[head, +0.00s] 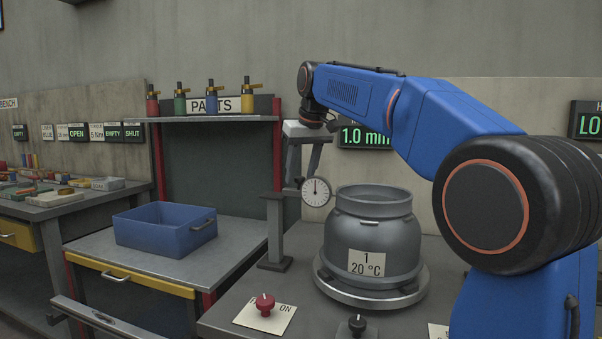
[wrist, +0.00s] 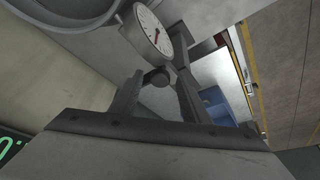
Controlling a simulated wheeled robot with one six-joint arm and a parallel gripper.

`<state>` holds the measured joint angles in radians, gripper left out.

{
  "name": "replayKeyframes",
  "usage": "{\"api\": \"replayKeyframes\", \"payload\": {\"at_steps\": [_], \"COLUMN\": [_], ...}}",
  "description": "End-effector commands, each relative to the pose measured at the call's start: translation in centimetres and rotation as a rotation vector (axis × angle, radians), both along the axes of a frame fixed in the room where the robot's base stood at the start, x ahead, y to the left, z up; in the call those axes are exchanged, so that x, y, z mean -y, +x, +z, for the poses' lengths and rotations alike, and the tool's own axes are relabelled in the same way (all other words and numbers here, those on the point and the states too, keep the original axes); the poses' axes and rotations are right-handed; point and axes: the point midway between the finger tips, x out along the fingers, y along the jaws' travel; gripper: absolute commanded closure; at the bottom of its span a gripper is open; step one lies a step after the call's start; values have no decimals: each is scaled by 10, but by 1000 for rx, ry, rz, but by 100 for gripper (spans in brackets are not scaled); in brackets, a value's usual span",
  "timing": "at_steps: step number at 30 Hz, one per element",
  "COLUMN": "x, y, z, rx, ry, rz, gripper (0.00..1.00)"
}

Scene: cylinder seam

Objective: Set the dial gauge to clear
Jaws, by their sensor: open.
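The dial gauge (head: 315,192) has a round white face and hangs beside a grey post (head: 275,228), close to the left side of the grey vessel. Its pointer stands roughly upright in the head view. In the wrist view the gauge (wrist: 152,30) shows near the top with a reddish needle. A small round grey knob (wrist: 157,77) shows below the gauge, between my fingers. My gripper (head: 303,182) points down, open, just above and behind the gauge. In the wrist view its fingers (wrist: 158,92) stand apart; whether either touches the knob I cannot tell.
The grey vessel (head: 371,226), labelled 1, 20 °C, sits on a round plate (head: 330,287). A display (head: 364,137) reading 1.0 mm is behind. A red knob (head: 265,304) and black knob (head: 357,325) are in front. A blue bin (head: 150,236) stands left.

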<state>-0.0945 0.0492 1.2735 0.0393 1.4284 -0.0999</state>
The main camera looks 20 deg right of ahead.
Motion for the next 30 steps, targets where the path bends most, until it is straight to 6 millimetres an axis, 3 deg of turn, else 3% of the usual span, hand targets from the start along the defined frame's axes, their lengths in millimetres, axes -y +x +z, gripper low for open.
{"api": "replayKeyframes", "payload": {"at_steps": [3, 8, 9, 14, 24, 30], "x": [0, 0, 0, -3, -54, -66], "y": [0, 0, 0, 2, 36, 44], "z": [0, 0, 0, 0, 0, 1], "rx": [0, 0, 0, 0, 1, 2], "ry": [0, 0, 0, 0, 0, 0], "rz": [0, 0, 0, 1, 2, 0], "gripper": [58, 96, 100, 100, 100, 100]}}
